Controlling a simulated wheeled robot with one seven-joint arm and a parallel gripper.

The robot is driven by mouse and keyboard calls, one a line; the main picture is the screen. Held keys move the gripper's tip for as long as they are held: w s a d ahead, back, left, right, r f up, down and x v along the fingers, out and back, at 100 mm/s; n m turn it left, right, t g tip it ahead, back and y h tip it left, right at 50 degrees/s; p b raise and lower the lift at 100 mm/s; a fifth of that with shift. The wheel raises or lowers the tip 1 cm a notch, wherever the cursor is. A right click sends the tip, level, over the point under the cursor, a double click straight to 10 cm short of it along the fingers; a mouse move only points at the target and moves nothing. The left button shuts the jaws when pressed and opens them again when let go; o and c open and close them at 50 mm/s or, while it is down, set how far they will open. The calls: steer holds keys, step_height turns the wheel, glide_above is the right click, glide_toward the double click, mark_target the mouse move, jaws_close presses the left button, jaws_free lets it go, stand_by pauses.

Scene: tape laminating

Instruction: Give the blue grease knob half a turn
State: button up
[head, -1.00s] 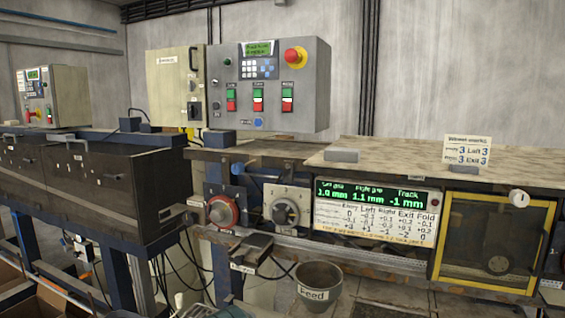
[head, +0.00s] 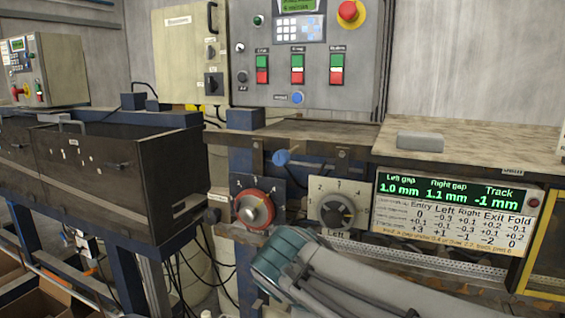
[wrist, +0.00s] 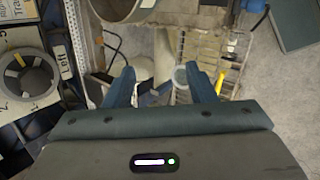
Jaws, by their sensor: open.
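The blue grease knob (head: 283,157) sticks out under the worktop in the head view, above and between a red-rimmed dial (head: 254,209) and a grey numbered dial (head: 338,211). I cannot make out its turn position. My arm comes in from the lower right, with its teal part below the dials and apart from the knob. My gripper (wrist: 162,86) shows in the wrist view with its two blue fingers spread and nothing held between them. It points down towards the floor clutter. I do not see the blue knob in the wrist view.
A control panel (head: 283,60) with a blue button (head: 298,98) hangs above. A bucket (wrist: 112,8) and a wire rack (wrist: 215,50) lie below my gripper.

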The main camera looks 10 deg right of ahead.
steer(key=w+a+r+n+t+h, duration=0.35)
steer(key=w+r+n, duration=0.35)
steer(key=r+n, duration=0.25)
steer(key=n+t+h+b, duration=0.1)
steer(key=n+t+h, duration=0.1)
steer(key=n+t, duration=0.4)
glide_toward(278, 160)
steer(key=p+x, duration=0.3)
steer(key=x, duration=0.9)
steer(key=shift+m, duration=0.25)
steer(key=c, duration=1)
